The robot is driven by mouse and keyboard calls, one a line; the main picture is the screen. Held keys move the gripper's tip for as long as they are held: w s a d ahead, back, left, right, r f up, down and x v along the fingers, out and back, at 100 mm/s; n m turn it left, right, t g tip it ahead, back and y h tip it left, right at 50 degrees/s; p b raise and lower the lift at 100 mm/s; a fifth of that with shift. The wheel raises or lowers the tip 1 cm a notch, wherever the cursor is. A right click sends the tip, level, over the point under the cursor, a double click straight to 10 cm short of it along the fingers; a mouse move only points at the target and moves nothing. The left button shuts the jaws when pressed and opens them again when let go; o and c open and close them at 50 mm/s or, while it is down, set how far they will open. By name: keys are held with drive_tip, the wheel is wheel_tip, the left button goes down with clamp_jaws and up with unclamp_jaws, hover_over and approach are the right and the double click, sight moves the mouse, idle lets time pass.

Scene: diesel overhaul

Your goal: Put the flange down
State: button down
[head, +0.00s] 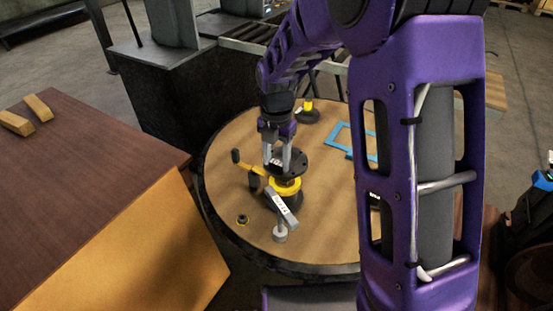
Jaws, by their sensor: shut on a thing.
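A dark round flange (293,165) with holes around its face shows near the middle of the round table (228,190). My gripper (278,164) points down at its left part, with its grey fingers at the flange, and is shut on it. The flange is over or just behind a yellow ring (285,187) on a dark round base (293,202). I cannot tell whether the flange touches it. The far side of the flange is partly hidden.
A blue frame (345,131) and a black-yellow part (308,112) lie behind. My purple arm hides the table's right side.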

drive_tip(key=s+d+f+m+b, duration=0.2)
drive_tip(key=d+f+m, duration=0.15)
drive_tip(key=d, duration=0.45)
drive_tip(key=m+b, duration=0.3)
drive_tip(key=m, duration=0.3)
hover_over(332, 225)
wheel_tip(332, 225, down, 8)
drive_tip(key=shift+r, duration=0.1)
drive_tip(key=shift+f+b, duration=0.45)
drive_tip(key=shift+f, duration=1.65)
drive_tip(key=shift+f, duration=0.15)
drive_tip(key=shift+c, duration=1.6)
unclamp_jaws()
